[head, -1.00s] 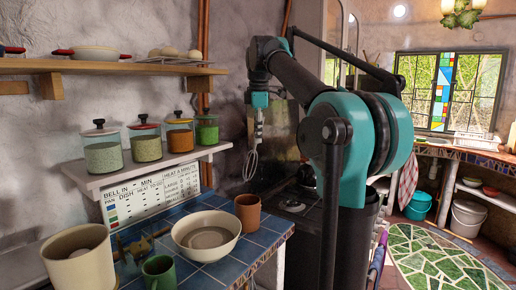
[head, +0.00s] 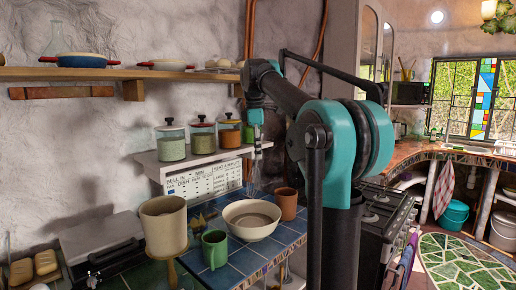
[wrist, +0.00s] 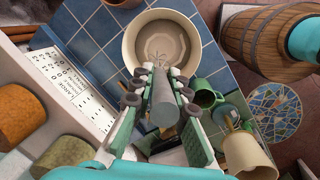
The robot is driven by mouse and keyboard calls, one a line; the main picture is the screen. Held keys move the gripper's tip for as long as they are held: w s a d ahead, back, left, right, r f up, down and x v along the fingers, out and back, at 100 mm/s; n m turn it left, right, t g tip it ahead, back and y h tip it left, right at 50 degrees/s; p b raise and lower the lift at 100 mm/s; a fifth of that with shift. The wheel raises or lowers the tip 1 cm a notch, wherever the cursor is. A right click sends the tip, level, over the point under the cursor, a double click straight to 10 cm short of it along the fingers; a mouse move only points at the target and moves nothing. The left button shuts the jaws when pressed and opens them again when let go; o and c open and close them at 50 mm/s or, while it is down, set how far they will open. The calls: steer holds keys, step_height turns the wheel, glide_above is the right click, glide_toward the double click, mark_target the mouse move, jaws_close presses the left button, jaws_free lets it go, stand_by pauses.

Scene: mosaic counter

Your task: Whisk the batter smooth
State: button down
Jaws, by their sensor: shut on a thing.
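My gripper (wrist: 160,98) is shut on the grey handle of the whisk (wrist: 163,110) in the wrist view. The wire loops point at the cream bowl (wrist: 131,32), overlapping its near inside. In the head view my gripper (head: 258,150) is past the bowl (head: 246,233), and the thin whisk wires (head: 254,187) show just above its far rim. The bowl stands upright on blue tiles with pale beige batter (head: 252,219) in it. The whisk appears above the batter; its exact height is hard to tell.
Close to the bowl stand a green mug (head: 214,250), a brown cup (head: 287,204) and a large cream pot (head: 163,226). A low shelf with lidded jars (head: 171,142) runs behind. A wooden barrel (wrist: 262,45) shows in the wrist view.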

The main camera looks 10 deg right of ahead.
glide_above(258, 185)
steer(key=s+d, duration=0.1)
steer(key=s, duration=0.1)
steer(key=shift+f, duration=2.45)
steer(key=shift+w+a+f, duration=0.15)
steer(key=shift+w+f, duration=0.2)
steer(key=shift+f, duration=1.1)
steer(key=shift+w+a+f, duration=0.2)
steer(key=shift+w+f, duration=0.1)
steer(key=shift+f, duration=1.15)
steer(key=shift+w+a+f, duration=0.15)
steer(key=shift+w+f, duration=0.2)
steer(key=shift+f, duration=1.1)
